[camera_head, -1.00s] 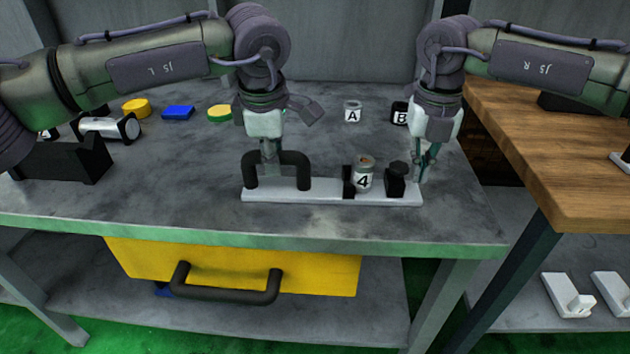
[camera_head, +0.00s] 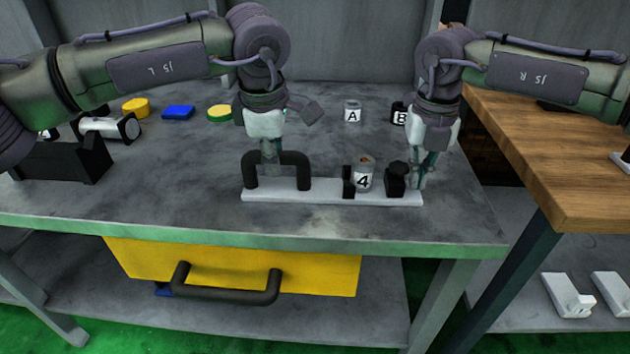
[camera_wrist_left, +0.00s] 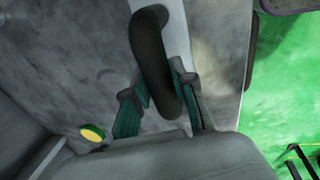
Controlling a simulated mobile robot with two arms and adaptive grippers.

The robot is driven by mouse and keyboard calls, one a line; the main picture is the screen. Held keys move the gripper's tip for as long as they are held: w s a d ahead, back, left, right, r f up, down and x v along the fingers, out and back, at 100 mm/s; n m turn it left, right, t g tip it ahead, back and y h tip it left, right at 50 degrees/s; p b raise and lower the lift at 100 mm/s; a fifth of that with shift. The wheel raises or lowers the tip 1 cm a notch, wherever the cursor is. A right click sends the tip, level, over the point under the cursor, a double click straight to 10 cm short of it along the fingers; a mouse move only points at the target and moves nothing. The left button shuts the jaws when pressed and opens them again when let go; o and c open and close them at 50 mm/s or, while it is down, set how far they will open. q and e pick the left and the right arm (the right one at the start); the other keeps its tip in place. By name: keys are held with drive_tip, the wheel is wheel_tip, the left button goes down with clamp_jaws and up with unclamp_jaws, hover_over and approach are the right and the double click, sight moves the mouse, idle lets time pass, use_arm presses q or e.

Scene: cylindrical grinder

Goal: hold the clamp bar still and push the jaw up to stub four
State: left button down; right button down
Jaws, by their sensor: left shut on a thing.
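The white clamp bar (camera_head: 330,190) lies along the front of the grey bench. Its black handle (camera_head: 295,170) stands at the left end. My left gripper (camera_head: 270,165) is shut on that handle, and in the left wrist view its fingers (camera_wrist_left: 165,100) sit on both sides of the black handle (camera_wrist_left: 150,50). Stub four (camera_head: 363,177), a grey cylinder marked 4, stands on the bar beside a black fixed block (camera_head: 348,182). The black jaw (camera_head: 396,179) is right of the stub with a small gap between them. My right gripper (camera_head: 418,182) is just right of the jaw; its finger opening is unclear.
Stubs A (camera_head: 352,111) and B (camera_head: 399,113) stand further back. Yellow, blue and green-rimmed pieces and a black holder (camera_head: 62,161) are at the left. A wooden table (camera_head: 560,150) adjoins on the right. A yellow drawer (camera_head: 230,268) hangs below the bench.

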sight(395, 165)
drive_tip(key=shift+f, duration=0.55)
drive_tip(key=shift+r, duration=0.2)
drive_tip(key=shift+r, duration=1.6)
use_arm(q)
drive_tip(key=shift+d, duration=0.15)
use_arm(e)
drive_tip(key=shift+s+a, duration=0.1)
drive_tip(key=shift+a, duration=2.15)
drive_tip(key=shift+d+r, duration=0.2)
drive_tip(key=shift+r, duration=0.95)
drive_tip(key=shift+d+r, duration=0.15)
drive_tip(key=shift+r, duration=1.05)
drive_tip(key=shift+d+r, duration=0.2)
drive_tip(key=shift+r, duration=0.95)
use_arm(q)
drive_tip(key=c, duration=0.9)
unclamp_jaws()
